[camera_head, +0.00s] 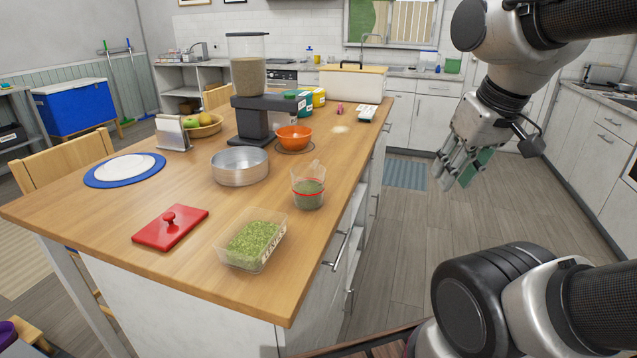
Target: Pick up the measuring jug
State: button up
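The measuring jug (308,192) is a clear jug with a red line around it and dark green contents. It stands upright on the wooden counter top, near its right edge, behind the clear tub of green flakes. My gripper (457,178) hangs over the floor to the right of the counter, well apart from the jug. Its fingers point down and look spread, with nothing seen between them.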

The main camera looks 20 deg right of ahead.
aim_at(318, 167)
jog(key=w+a+f+m+g+y, duration=0.2)
jog(key=w+a+f+m+y, duration=0.2)
jog(key=w+a+m+y, duration=0.3)
jog(key=w+a+f+m+g+y, duration=0.1)
jog(key=w+a+f+m+y, duration=0.4)
jog(key=a, duration=0.3)
jog(key=w+d+f+m+t, duration=0.2)
jog(key=w+m+t, duration=0.1)
jog(key=w+m, duration=0.2)
jog(key=w+d+f+m+t, duration=0.2)
jog(key=w+m+t, duration=0.2)
jog(key=w, duration=0.3)
jog(key=w+d+f+m+t+y, duration=0.1)
jog(key=w+d+f+m+t, duration=0.1)
jog(key=w+m+t, duration=0.2)
jog(key=shift+w+d+f+m, duration=0.15)
jog(key=shift+w+m, duration=0.4)
jog(key=shift+w, duration=0.2)
jog(key=shift+w+d+f+m, duration=0.1)
jog(key=shift+w+d+m, duration=0.05)
jog(key=shift+w+m, duration=0.5)
jog(key=x, duration=0.8)
jog(key=shift+w+d+r, duration=0.1)
grip_shut()
grip_release()
